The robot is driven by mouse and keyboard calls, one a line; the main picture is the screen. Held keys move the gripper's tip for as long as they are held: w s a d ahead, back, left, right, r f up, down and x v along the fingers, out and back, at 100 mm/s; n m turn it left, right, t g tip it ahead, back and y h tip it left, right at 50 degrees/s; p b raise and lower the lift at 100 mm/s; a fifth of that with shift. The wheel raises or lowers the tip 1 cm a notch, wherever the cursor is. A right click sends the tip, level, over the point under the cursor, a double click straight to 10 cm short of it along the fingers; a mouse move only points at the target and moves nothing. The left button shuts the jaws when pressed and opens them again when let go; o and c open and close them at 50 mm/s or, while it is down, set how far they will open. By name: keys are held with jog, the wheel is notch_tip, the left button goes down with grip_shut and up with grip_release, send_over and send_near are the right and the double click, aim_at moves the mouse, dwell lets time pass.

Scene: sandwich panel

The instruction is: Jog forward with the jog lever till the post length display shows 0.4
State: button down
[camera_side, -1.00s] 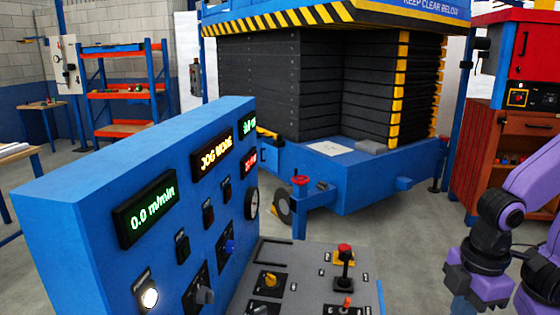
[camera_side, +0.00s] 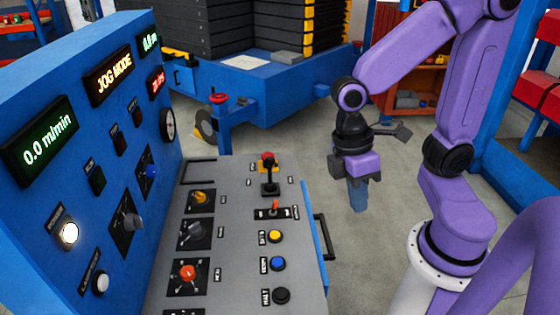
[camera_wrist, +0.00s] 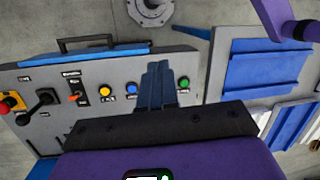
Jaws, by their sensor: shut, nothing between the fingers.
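A black lever (camera_side: 269,182) stands upright on the grey console top (camera_side: 235,230), beside a red button on a yellow base (camera_side: 267,158). The lever also shows at the left of the wrist view (camera_wrist: 38,104). A small red-orange switch (camera_side: 275,207) sits in front of it. Their labels are too small to read. A green display (camera_side: 149,42) at the panel's far end ends in "m"; its digits are blurred. Another display (camera_side: 110,75) reads JOG MODE. My gripper (camera_side: 358,208), also in the wrist view (camera_wrist: 158,68), is shut and empty, apart from the lever to its right.
The speed display (camera_side: 40,145) reads 0.0 m/min. Yellow (camera_side: 275,237), blue (camera_side: 278,264) and black (camera_side: 281,296) buttons line the console's right side. A black handle (camera_side: 322,237) sticks out from its right edge.

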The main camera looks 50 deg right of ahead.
aim_at(270, 174)
jog(key=w+a+f+m+g+y, duration=0.1)
jog(key=w+f+m+g+y, duration=0.2)
jog(key=w, duration=0.3)
jog(key=w+a+f+m+g+y, duration=0.1)
jog(key=w+f+m+g+y, duration=0.15)
jog(key=w, duration=0.35)
jog(key=w+d+f+m+t+y, duration=0.1)
jog(key=w+d+f+y, duration=0.2)
jog(key=w+y, duration=0.15)
jog(key=w+d+f+m+y, duration=0.2)
jog(key=w+d+y, duration=0.15)
jog(key=w, duration=0.25)
jog(key=d+f+m+t+y, duration=0.1)
jog(key=d+f+m+t, duration=0.1)
jog(key=d+f+t, duration=0.2)
jog(key=w+d+f+m+t+y, duration=0.1)
jog(key=d+f+m+t+y, duration=0.1)
jog(key=d+f+t, duration=0.3)
jog(key=w+d+f+m+t+y, duration=0.1)
jog(key=d+f+m+t, duration=0.3)
jog(key=d+t, duration=0.7)
jog(key=d+y, duration=0.1)
jog(key=d, duration=0.2)
jog(key=shift+w+d+f+t, duration=0.15)
jog(key=shift+d+f+t, duration=0.1)
jog(key=shift+d+t, duration=0.1)
jog(key=shift+a+m+y, duration=0.1)
jog(key=shift+m+y, duration=0.15)
jog(key=x, duration=1.4)
